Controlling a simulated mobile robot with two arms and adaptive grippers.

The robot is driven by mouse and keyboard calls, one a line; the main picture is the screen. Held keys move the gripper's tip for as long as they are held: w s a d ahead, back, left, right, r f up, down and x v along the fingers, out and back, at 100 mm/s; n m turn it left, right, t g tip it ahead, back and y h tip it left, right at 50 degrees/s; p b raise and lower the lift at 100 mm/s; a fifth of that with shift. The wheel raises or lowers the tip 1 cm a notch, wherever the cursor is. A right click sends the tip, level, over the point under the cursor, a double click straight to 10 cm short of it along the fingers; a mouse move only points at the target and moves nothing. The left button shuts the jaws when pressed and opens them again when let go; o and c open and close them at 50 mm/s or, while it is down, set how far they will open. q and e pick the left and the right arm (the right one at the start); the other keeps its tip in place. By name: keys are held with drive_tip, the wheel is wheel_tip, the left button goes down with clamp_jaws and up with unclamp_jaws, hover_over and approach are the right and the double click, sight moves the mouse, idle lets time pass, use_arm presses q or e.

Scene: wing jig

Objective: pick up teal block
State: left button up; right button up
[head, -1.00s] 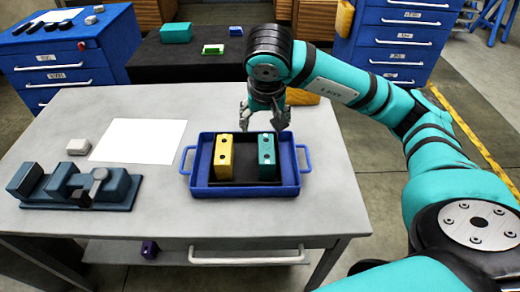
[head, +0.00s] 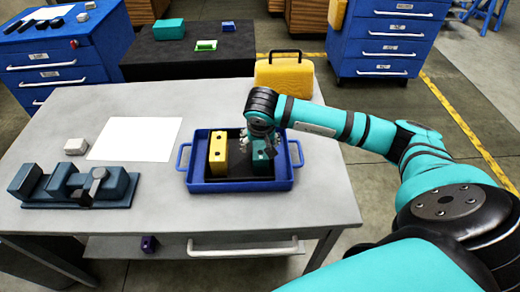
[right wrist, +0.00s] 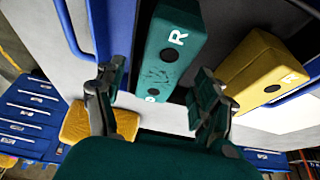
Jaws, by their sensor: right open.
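The teal block (head: 262,162) stands in the right part of the blue tray (head: 240,186), beside the yellow block (head: 218,155). My right gripper (head: 261,143) is over the teal block and hides its upper part in the head view. In the right wrist view the open right gripper (right wrist: 158,92) has one finger on either side of the near end of the teal block (right wrist: 172,45), which bears a white letter R. I cannot tell whether the fingers touch it. The yellow block (right wrist: 262,75) is to its right there. My left gripper is not in view.
A blue-grey clamp fixture (head: 75,186), a white sheet (head: 135,139) and a small pale block (head: 75,146) lie on the grey table (head: 330,200). A yellow case (head: 285,77) stands behind the tray.

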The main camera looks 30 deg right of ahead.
drive_tip(key=shift+w+f, duration=0.1)
drive_tip(key=shift+f, duration=0.25)
drive_tip(key=shift+c, duration=0.4)
clamp_jaws()
